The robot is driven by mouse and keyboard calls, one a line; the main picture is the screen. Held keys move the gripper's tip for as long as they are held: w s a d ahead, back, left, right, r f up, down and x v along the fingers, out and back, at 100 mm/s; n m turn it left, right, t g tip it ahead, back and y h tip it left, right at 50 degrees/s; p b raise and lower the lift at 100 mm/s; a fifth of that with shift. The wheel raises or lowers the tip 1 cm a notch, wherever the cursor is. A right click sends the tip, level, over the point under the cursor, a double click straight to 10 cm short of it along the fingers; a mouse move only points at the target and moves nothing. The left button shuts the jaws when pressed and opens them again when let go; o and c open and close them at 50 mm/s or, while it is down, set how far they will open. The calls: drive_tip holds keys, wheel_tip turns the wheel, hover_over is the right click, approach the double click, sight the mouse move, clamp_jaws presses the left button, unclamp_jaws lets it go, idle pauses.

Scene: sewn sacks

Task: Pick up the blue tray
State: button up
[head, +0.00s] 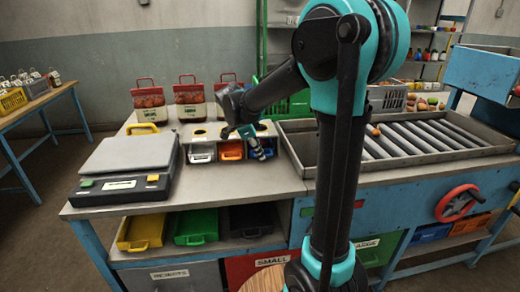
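Another blue tray (430,233) lies on the lower shelf at the right, away from my gripper.
A scale (125,160) sits at the left, red sacks (190,101) behind, and a roller conveyor (420,138) at the right. The bench front between scale and arm is clear.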

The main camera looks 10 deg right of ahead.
drive_tip(key=shift+w+d+f, duration=0.15)
drive_tip(key=shift+d+f, duration=0.1)
drive_tip(key=shift+f, duration=0.35)
drive_tip(key=shift+c, duration=0.5)
clamp_jaws()
drive_tip(key=shift+r, duration=0.25)
